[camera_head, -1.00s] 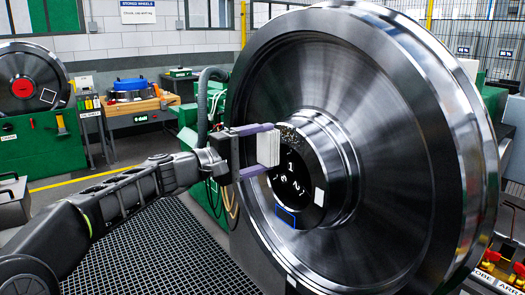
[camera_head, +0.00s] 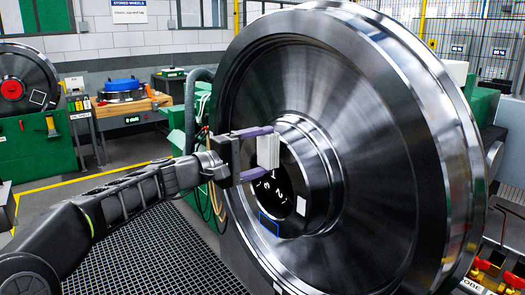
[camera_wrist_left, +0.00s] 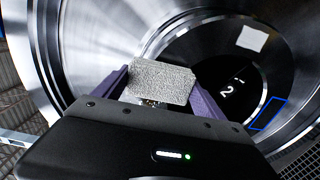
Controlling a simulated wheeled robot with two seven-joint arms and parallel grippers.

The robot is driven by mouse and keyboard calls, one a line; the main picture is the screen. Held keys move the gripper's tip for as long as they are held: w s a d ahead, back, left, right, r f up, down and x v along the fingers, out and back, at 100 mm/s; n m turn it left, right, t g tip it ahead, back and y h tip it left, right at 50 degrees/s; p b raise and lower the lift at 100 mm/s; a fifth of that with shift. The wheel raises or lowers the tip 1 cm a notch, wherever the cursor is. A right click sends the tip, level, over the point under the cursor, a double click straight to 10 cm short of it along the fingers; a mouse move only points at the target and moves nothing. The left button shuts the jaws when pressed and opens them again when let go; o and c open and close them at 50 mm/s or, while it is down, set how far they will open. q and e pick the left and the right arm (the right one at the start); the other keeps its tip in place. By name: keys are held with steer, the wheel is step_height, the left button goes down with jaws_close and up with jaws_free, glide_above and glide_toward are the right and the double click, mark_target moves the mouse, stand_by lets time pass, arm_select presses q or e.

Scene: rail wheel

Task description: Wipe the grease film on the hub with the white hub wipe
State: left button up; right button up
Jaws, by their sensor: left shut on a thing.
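The big steel rail wheel (camera_head: 375,110) fills the middle and right of the head view. Its dark hub face (camera_head: 283,200) has white figures, a small white patch (camera_head: 301,205) and a blue outlined box (camera_head: 269,223). My left gripper (camera_head: 266,154) is shut on the white hub wipe (camera_head: 268,151), a pale block between its purple fingers, in front of the hub's upper left. In the left wrist view the wipe (camera_wrist_left: 162,80) partly hides the wheel, and the hub face (camera_wrist_left: 235,85) shows right of it. I cannot tell whether the wipe touches the hub. No grease film stands out clearly. My right gripper is not in view.
A workbench (camera_head: 155,103) with a blue-topped part stands at the back left, beside a green stand with another wheel (camera_head: 25,80). Hoses (camera_head: 192,105) hang behind my left gripper. Red and yellow fittings (camera_head: 497,268) sit at the lower right. Grating (camera_head: 150,255) covers the floor.

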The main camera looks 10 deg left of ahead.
arm_select(q)
steer(key=shift+x, duration=0.9)
stand_by(0.6)
steer(key=shift+a+r, duration=0.1)
steer(key=shift+w+a+p, duration=0.8)
steer(key=shift+w+a, duration=0.05)
steer(key=shift+a, duration=0.3)
steer(key=shift+w+a, duration=0.35)
steer(key=shift+a, duration=0.1)
steer(key=w+a+p, duration=0.2)
steer(key=a+p, duration=0.1)
steer(key=shift+w, duration=0.4)
